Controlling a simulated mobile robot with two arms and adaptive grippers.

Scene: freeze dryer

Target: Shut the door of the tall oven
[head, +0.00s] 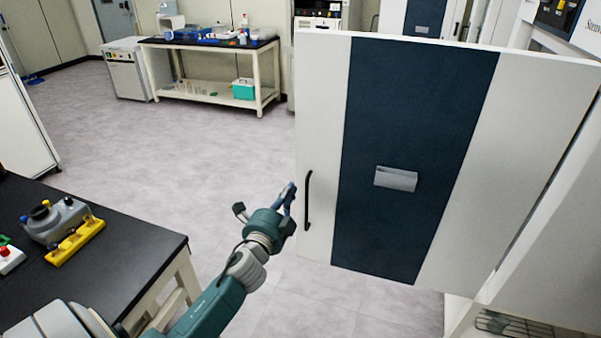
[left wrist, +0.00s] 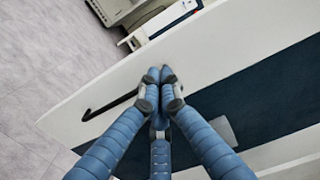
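The oven door (head: 535,125) is a large white panel with a dark blue band, standing open across the right of the head view. Its black bar handle (head: 308,200) is near its left edge; the handle also shows in the left wrist view (left wrist: 108,104). My left gripper (head: 290,190) is just left of the handle in the head view. In the left wrist view its fingertips (left wrist: 161,74) are together, with nothing visible between them, in front of the door. Whether they touch the door I cannot tell. My right gripper is not in view.
A black-topped table (head: 120,262) at lower left carries a grey device (head: 58,218) with a yellow part. A bench (head: 208,43) with lab items stands at the back. A wire rack (head: 515,326) shows below the door at lower right. The floor between is clear.

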